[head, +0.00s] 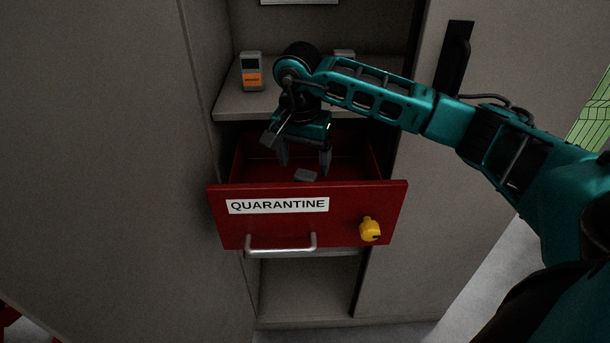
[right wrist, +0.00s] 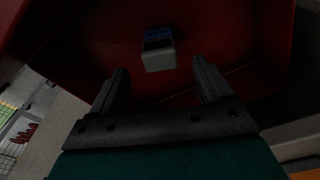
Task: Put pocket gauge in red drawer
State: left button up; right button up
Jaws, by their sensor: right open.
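The red drawer (head: 382,190), labelled QUARANTINE, is pulled open from the cabinet. A small grey device (head: 306,175), which looks like the pocket gauge, lies inside it. The right wrist view shows this device (right wrist: 159,55) with a grey body, a dark band and a blue patch, on the red drawer floor. My right gripper (head: 304,162) points down into the drawer, open, with nothing between its fingers. In the right wrist view the device lies beyond the fingertips (right wrist: 162,82), apart from them. My left gripper is not in view.
A similar grey device with an orange label (head: 251,76) stands on the shelf (head: 232,104) above the drawer. Another small device (head: 344,54) is partly hidden behind my right arm. The drawer front has a metal handle (head: 281,249) and a yellow knob (head: 369,229). An open compartment (head: 305,287) lies below.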

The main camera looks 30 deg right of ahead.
jog(key=shift+s+a+r, duration=0.15)
jog(key=shift+r, duration=1.65)
